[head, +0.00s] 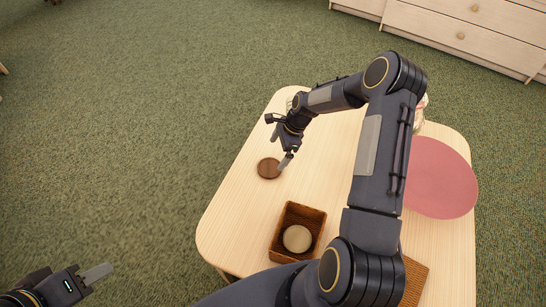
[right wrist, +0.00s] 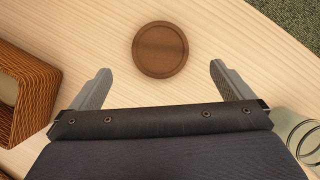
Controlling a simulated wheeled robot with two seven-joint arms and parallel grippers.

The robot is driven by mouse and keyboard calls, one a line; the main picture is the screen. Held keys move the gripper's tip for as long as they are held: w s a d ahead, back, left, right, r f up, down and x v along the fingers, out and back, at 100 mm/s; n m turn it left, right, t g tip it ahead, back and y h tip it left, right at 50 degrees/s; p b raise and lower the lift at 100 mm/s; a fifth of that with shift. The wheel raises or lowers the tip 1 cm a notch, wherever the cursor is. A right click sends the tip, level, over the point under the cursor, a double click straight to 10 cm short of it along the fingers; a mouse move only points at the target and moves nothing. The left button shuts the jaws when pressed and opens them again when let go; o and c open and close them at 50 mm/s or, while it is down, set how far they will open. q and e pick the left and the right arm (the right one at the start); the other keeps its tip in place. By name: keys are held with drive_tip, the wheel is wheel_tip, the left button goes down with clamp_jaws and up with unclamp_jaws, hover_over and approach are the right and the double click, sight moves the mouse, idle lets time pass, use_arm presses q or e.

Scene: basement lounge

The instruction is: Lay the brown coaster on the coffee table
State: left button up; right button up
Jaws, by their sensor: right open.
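The round brown coaster (head: 269,168) lies flat on the light wood coffee table (head: 232,222), near its left edge. In the right wrist view the coaster (right wrist: 160,49) sits beyond and between my fingertips, with bare tabletop around it. My right gripper (head: 284,161) is open and empty, just beside the coaster in the head view; its two fingers (right wrist: 164,82) are spread apart in the right wrist view. My left gripper (head: 97,273) is at the lower left, away from the table, over the carpet. Only part of it shows.
A wicker basket (head: 278,244) with a pale round item (head: 297,238) inside stands near the table's front. A pink round mat (head: 438,180) lies at the right. A glass-like object (right wrist: 300,135) is at the wrist view's right edge. A drawer unit (head: 470,30) stands behind.

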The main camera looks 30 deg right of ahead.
drive_tip(key=s+a+r+n+t+h, duration=0.1)
drive_tip(key=s+r+n, duration=0.35)
drive_tip(key=r, duration=0.75)
drive_tip(key=s+a+r+n+t, duration=0.1)
drive_tip(key=s+r+n, duration=0.4)
drive_tip(key=r, duration=0.7)
drive_tip(key=s+a+r+n, duration=0.1)
drive_tip(key=s+a+n, duration=0.1)
drive_tip(key=s, duration=0.4)
drive_tip(key=s+a+r+n+t, duration=0.1)
drive_tip(key=s+a+n, duration=0.1)
drive_tip(key=s+n, duration=0.2)
drive_tip(key=s+a+r+n+t, duration=0.1)
drive_tip(key=s+a+r+n, duration=0.1)
drive_tip(key=s, duration=0.7)
drive_tip(key=shift+s+a+n+p, duration=0.2)
drive_tip(key=shift+s+n+p, duration=0.1)
drive_tip(key=shift+n, duration=0.55)
